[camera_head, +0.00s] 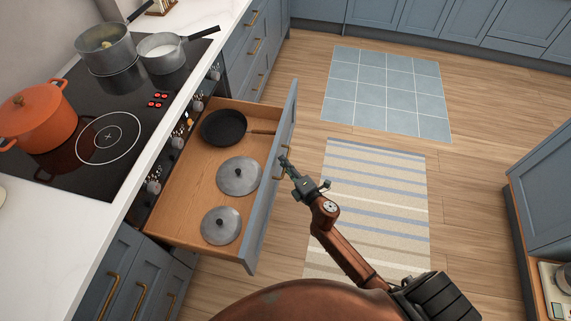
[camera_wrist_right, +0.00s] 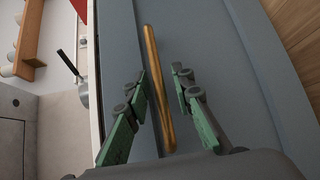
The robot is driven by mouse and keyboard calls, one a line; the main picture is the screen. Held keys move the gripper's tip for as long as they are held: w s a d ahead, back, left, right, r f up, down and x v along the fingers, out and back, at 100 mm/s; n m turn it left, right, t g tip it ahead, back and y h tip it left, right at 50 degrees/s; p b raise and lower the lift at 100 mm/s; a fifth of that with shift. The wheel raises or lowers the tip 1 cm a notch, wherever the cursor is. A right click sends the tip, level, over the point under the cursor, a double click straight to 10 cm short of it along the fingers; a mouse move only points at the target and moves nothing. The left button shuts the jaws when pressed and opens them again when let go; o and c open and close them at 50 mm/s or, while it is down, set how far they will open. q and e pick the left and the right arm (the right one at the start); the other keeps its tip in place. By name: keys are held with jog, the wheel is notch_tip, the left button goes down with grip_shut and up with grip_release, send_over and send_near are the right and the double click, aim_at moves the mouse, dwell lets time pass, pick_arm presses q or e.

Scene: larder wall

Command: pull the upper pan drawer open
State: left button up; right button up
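The upper pan drawer (camera_head: 165,212) under the hob stands pulled out in the head view. Inside lie a black frying pan (camera_head: 223,127) and two grey lids (camera_head: 238,176) with black knobs. Its blue front carries a brass bar handle (camera_wrist_right: 158,92), upright in the right wrist view. My right gripper (camera_head: 285,164) is at this handle, on the outer side of the drawer front. In the wrist view its green-padded fingers (camera_wrist_right: 160,80) are apart, one on each side of the handle, with visible gaps. My left gripper is not in view.
The hob (camera_head: 108,132) above holds an orange pot (camera_head: 38,118) and two metal pans (camera_head: 107,50). A striped rug (camera_head: 378,200) and a blue tiled mat (camera_head: 388,88) lie on the floor. Blue cupboards (camera_head: 545,190) stand at the right. The floor between is clear.

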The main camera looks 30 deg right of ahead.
jog(key=shift+o, duration=0.2)
jog(key=s+d+r, duration=0.1)
jog(key=s, duration=1)
jog(key=shift+s+r, duration=0.35)
jog(key=shift+s, duration=0.05)
